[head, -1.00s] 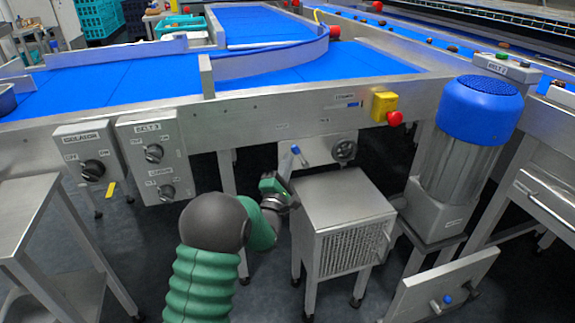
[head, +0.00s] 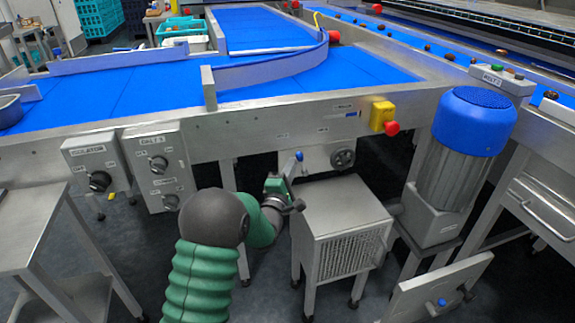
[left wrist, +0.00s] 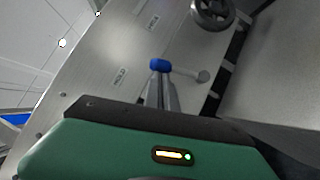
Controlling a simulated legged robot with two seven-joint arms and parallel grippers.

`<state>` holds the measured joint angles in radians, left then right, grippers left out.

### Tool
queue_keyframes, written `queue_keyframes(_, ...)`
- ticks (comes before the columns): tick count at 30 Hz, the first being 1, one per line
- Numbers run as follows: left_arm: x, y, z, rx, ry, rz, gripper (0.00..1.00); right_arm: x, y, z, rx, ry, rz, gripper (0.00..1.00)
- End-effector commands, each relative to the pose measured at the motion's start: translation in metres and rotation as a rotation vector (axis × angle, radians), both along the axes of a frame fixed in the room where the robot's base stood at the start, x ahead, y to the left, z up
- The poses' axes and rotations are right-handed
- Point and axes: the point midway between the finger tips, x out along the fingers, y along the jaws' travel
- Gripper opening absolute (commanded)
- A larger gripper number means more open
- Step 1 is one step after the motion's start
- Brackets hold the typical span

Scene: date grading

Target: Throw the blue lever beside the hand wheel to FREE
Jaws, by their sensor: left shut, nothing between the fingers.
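The blue-tipped lever (head: 299,157) is on the metal panel under the belt frame, left of the hand wheel (head: 343,158). Its knob points up and slightly left in the head view. My left gripper (head: 289,174) is shut and empty, with its fingertips close to the lever from the lower left. In the left wrist view, the blue knob (left wrist: 160,65) is right at the tips of my shut fingers (left wrist: 160,82); I cannot tell whether they touch. The lever's grey shaft runs right to a round pivot. The hand wheel (left wrist: 213,12) is above it. My right gripper is out of view.
A metal cabinet (head: 340,215) with a grille stands just right of my left arm. A motor with a blue cap (head: 474,120) is farther right. A yellow box with a red button (head: 383,116) is above. Switch boxes (head: 97,170) hang at left.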

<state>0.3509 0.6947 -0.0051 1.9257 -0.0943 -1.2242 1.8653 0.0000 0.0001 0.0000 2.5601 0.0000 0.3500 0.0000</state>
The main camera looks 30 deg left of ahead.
Motion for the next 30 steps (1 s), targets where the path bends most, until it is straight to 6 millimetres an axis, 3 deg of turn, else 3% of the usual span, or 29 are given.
queue_keyframes(1, 0.002, -0.002, 0.013, 0.022, 0.027, -0.001, 0.0, 0.0, 0.0, 0.019, 0.0, 0.0, 0.0, 0.61)
queue_keyframes(3, 0.005, -0.004, 0.018, 0.063, 0.075, 0.0, 0.0, 0.0, 0.0, 0.033, 0.0, 0.0, 0.0, 0.61)
queue_keyframes(15, 0.027, -0.024, 0.029, 0.308, 0.361, -0.004, 0.0, 0.0, 0.0, 0.102, 0.0, 0.0, 0.0, 0.61)
queue_keyframes(24, 0.04, -0.035, 0.025, 0.448, 0.526, -0.002, 0.0, 0.0, 0.0, 0.123, 0.0, 0.0, 0.0, 0.61)
queue_keyframes(30, 0.046, -0.039, 0.023, 0.449, 0.528, 0.0, 0.0, 0.0, 0.0, 0.127, 0.0, 0.0, 0.0, 0.61)
